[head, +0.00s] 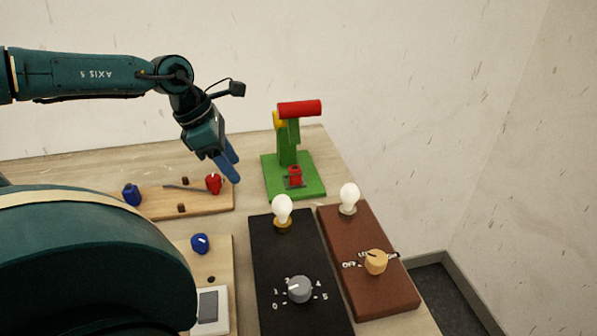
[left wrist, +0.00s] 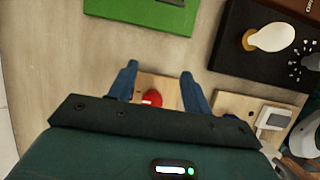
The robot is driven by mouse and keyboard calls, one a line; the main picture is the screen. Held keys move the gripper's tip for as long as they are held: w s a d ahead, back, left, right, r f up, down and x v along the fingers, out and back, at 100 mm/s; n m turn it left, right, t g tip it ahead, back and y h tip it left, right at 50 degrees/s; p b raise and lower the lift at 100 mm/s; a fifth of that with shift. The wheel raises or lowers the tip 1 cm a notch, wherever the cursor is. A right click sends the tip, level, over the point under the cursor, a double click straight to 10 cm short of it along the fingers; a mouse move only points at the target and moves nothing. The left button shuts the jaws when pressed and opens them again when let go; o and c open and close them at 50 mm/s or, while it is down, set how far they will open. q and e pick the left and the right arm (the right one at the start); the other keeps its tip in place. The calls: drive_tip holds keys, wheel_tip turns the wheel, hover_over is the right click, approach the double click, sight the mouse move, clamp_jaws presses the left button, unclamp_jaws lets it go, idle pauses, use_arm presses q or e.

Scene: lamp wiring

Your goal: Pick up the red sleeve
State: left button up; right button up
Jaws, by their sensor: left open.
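The red sleeve (head: 213,184) is a small rounded red piece on the wooden board at the left of the table, by the end of a grey rod. It also shows in the left wrist view (left wrist: 152,98), low between my two fingers. My left gripper (head: 234,167) is open and empty, pointing down above and slightly right of the red sleeve, apart from it. In the left wrist view, the blue fingers of my left gripper (left wrist: 159,70) are spread with the board beyond them. My right gripper is not in view.
A blue piece (head: 131,195) is on the same board (head: 160,209). A green stand (head: 279,190) with red parts is just right of my gripper. A black box (head: 268,240) and a brown box (head: 345,228) carry bulbs and knobs. A second board (head: 222,275) holds a blue knob.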

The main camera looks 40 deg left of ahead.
sight(289, 170)
use_arm(q)
drive_tip(key=w+d+p, duration=0.1)
drive_tip(key=w+d, duration=0.1)
drive_tip(key=w, duration=0.1)
drive_tip(key=shift+d, duration=0.3)
drive_tip(key=shift+w+d+r+p, duration=0.1)
drive_tip(key=shift+w+d+p, duration=0.25)
drive_tip(key=shift+w+d, duration=0.25)
drive_tip(key=shift+w+d+p, duration=0.35)
drive_tip(key=shift+w+d, duration=0.05)
drive_tip(key=shift+w, duration=0.3)
drive_tip(key=shift+w+d+r+p, duration=0.1)
drive_tip(key=shift+w+d+p, duration=0.25)
drive_tip(key=shift+w+d, duration=0.25)
drive_tip(key=shift+w+d+p, duration=0.3)
drive_tip(key=shift+w+d, duration=0.05)
drive_tip(key=shift+w, duration=0.3)
drive_tip(key=x, duration=0.3)
drive_tip(key=shift+s+a+f, duration=0.15)
drive_tip(key=shift+f, duration=0.05)
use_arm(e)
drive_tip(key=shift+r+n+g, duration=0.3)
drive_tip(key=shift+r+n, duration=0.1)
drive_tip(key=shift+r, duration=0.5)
use_arm(q)
clamp_jaws()
